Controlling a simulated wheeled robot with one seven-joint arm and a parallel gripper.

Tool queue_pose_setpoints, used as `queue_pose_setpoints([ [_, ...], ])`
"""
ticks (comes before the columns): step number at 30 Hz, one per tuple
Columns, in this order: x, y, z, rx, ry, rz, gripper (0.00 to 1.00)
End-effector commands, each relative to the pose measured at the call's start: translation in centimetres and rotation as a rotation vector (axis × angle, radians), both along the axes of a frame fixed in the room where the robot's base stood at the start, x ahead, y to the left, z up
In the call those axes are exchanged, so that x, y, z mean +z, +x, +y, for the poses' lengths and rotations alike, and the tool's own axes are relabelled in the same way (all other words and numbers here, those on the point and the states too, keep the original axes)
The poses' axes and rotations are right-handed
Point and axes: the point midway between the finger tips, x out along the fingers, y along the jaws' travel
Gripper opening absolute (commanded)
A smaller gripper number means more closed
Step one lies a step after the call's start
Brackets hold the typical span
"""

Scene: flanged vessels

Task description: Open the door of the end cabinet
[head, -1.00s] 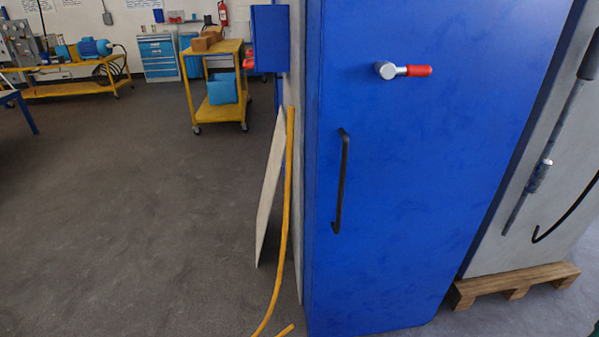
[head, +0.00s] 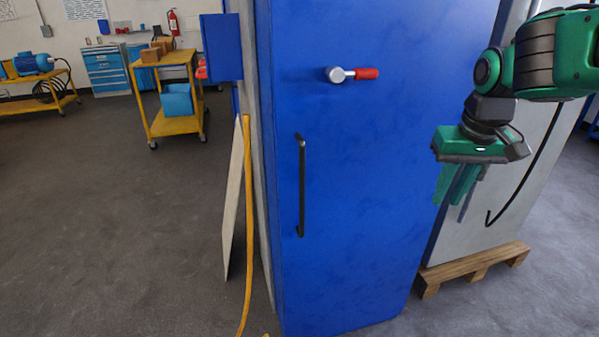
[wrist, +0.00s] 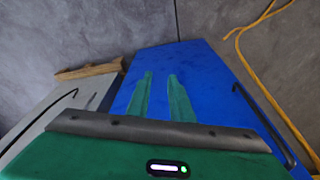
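The blue end cabinet (head: 375,180) stands upright in the head view, with its door shut. A black vertical bar handle (head: 301,190) is on the door's left side. Above it is a round metal hub (head: 335,75) with a red-gripped lever (head: 366,73) pointing right. My green gripper (head: 447,198) hangs at the cabinet's right edge, fingers down, apart from handle and lever. In the wrist view, the fingers (wrist: 160,76) are spread with an empty gap over the blue door, and the handle (wrist: 264,122) is at the right. The lever is not visible there.
A yellow hose (head: 248,220) and a leaning pale board (head: 234,210) are just left of the cabinet. A grey panel on a wooden pallet (head: 475,265) stands to its right. A yellow cart (head: 170,125) is farther back. Floor at left is open.

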Motion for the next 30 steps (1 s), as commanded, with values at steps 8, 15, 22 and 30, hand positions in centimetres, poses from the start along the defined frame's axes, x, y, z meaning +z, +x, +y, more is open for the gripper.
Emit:
queue_pose_setpoints([
  [8, 4.3, 10.1, 19.5, 0.387, 0.022, -0.139, 0.20],
  [15, 5.7, 11.4, 27.9, 0.523, 0.046, -0.190, 0.20],
  [22, 5.6, 11.6, 28.9, 0.538, 0.048, -0.192, 0.20],
  [30, 2.4, 12.7, 29.5, 0.538, 0.047, -0.189, 0.20],
])
